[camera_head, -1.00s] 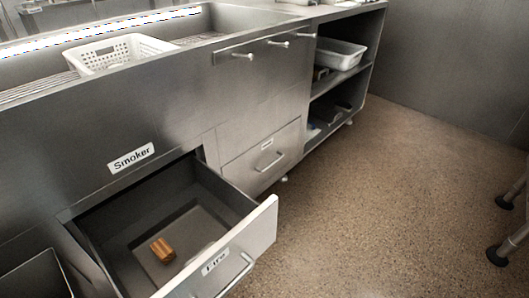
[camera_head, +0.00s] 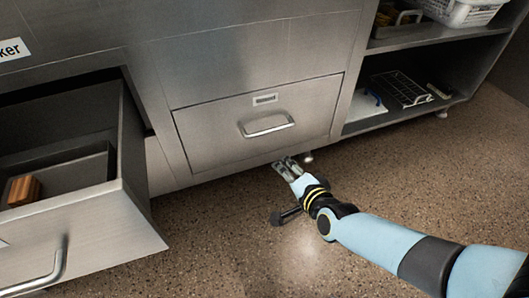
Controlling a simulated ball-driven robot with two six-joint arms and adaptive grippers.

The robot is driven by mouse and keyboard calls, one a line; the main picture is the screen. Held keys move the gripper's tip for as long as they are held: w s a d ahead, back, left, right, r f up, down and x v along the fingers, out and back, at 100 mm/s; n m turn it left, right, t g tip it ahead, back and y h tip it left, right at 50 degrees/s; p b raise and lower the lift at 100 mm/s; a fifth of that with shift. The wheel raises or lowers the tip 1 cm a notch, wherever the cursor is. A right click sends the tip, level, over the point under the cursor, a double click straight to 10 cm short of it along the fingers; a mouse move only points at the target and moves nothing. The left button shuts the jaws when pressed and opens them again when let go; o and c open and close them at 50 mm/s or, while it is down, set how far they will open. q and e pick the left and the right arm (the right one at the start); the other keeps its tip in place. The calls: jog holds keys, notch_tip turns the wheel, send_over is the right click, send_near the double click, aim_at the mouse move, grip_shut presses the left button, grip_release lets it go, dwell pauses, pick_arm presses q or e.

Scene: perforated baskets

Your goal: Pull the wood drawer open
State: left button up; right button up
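A shut steel drawer (camera_head: 258,124) with a bar handle (camera_head: 267,125) and a small label, too small to read, is in the middle of the head view. To its left, another drawer (camera_head: 87,226) stands pulled out, with a brown wood-like block (camera_head: 24,190) inside. Part of its handle (camera_head: 45,273) shows at lower left. My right gripper (camera_head: 283,163) is low in front of the shut drawer, below its handle and apart from it. Its fingers are small here, and I cannot tell how far apart they are. My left gripper is not in view.
Open shelves at right hold a white basket (camera_head: 462,10), a wire rack (camera_head: 401,88) and a white board (camera_head: 364,98). A cabinet foot (camera_head: 308,157) stands near my gripper. The speckled floor (camera_head: 210,245) in front is clear.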

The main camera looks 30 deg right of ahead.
aim_at(267, 133)
pick_arm(q)
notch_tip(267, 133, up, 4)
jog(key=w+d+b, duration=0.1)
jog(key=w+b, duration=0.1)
jog(key=b, duration=0.1)
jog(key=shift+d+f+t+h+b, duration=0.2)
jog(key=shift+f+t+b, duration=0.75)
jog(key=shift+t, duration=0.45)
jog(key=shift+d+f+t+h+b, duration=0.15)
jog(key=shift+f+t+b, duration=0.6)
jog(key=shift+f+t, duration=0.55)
pick_arm(e)
jog(key=shift+w+d+m+t+h, duration=0.3)
jog(key=shift+w+d+m, duration=0.35)
jog(key=shift+w, duration=1.85)
jog(key=shift+w+d+m+t+h, duration=0.1)
jog(key=shift+w+d+m+t, duration=0.45)
jog(key=shift+w, duration=1.95)
jog(key=shift+w+d+m+t+h, duration=0.2)
jog(key=shift+w+d+m, duration=0.6)
jog(key=shift+w, duration=1.7)
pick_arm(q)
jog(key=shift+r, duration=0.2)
pick_arm(e)
jog(key=shift+a+r, duration=0.1)
grip_shut()
